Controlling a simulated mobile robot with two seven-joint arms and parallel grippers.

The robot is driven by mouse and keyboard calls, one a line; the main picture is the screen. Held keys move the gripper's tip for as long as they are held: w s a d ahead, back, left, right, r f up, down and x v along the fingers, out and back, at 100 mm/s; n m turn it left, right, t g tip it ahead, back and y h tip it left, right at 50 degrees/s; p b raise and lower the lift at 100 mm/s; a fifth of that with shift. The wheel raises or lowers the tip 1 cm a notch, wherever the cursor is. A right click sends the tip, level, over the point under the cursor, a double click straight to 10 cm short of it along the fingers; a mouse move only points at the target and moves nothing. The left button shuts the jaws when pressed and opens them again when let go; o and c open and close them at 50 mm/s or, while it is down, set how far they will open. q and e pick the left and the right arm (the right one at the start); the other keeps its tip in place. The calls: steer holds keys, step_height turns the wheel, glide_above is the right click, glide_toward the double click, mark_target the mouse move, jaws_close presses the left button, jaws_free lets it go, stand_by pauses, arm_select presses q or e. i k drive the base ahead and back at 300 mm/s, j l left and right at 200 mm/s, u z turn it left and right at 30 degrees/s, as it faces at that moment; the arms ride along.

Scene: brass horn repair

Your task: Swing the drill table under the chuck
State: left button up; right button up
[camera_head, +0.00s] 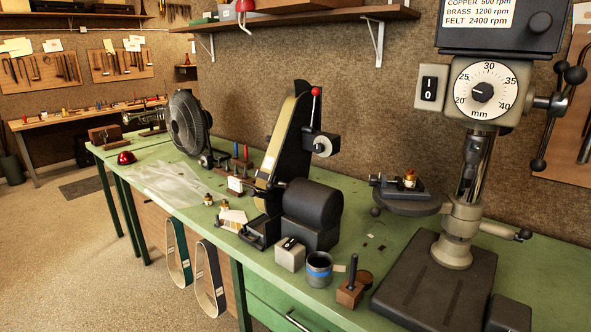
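The drill press stands at the right end of the green bench. Its round dark drill table (405,204) sticks out to the left of the bright column (484,165), clear of the space below the chuck. A small vise (393,187) with a brass piece (409,180) sits on the table. The dark chuck (472,152) hangs under the drill head (485,88), overlapping the column in view. A clamp lever with a dark knob (525,234) points right from the table's collar (463,220). A round knob (376,211) shows at the table's left. Neither gripper is in view.
The drill base (440,285) lies bare under the head. A belt grinder (287,150), a blue-banded cup (319,268) and a wooden block with a dark peg (350,292) stand left of it. The feed handle (560,105) juts right. The bench behind the drill table looks mostly clear.

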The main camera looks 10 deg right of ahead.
mark_target(423, 201)
steer(key=i+j, duration=0.35)
steer(key=i+z, duration=0.15)
steer(key=z, duration=1.95)
steer(key=k, duration=0.05)
